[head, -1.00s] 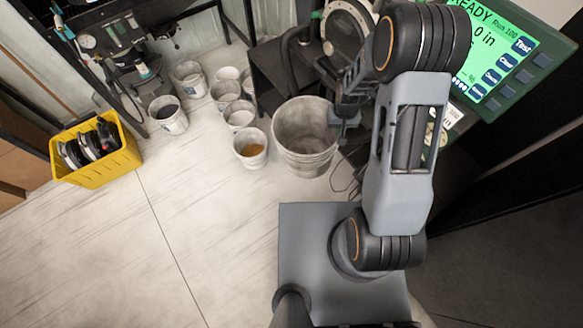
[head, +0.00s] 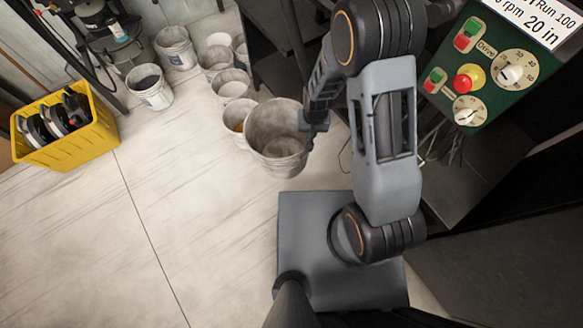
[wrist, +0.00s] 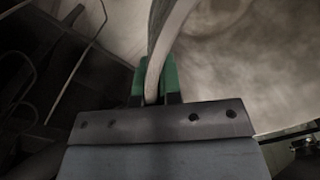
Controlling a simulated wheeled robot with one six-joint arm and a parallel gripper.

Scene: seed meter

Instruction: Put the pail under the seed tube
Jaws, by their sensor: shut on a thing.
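The pail (head: 277,138) is a large grey, dusty bucket in the middle of the head view, upright or slightly tilted, and its open inside looks empty. My gripper (head: 312,122) is at the right side of its rim. In the wrist view my gripper (wrist: 157,85) has green finger pads shut on the pail's wall (wrist: 168,45), with the pail's inside to the right. The head view does not show clearly whether the pail touches the floor. I cannot pick out the seed tube in these frames.
Several smaller white pails stand behind and left, one (head: 234,115) partly hidden by the held pail. A dark-filled pail (head: 149,87) and a yellow crate (head: 66,128) are further left. A green control panel (head: 490,70) is at right. The floor (head: 190,210) at front left is clear.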

